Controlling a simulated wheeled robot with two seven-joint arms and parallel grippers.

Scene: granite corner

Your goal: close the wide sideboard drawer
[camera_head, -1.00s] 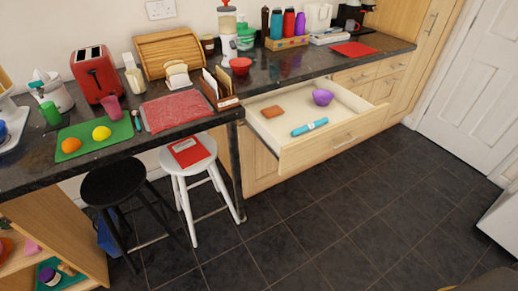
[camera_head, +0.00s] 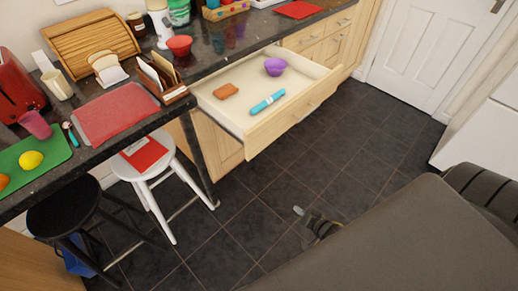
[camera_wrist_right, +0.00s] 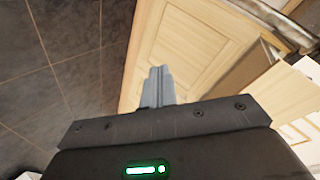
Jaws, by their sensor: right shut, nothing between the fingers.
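The wide sideboard drawer (camera_head: 292,118) stands pulled out under the dark counter. It holds a purple bowl (camera_head: 275,66), a blue cylindrical item (camera_head: 267,102) and a brown block (camera_head: 226,90). My left gripper is not in view.
A white stool (camera_head: 145,165) with a red item on its seat and a black stool (camera_head: 80,205) stand left of the drawer. The dark tiled floor (camera_head: 330,160) before the drawer is clear. A white door (camera_head: 425,50) is at the right.

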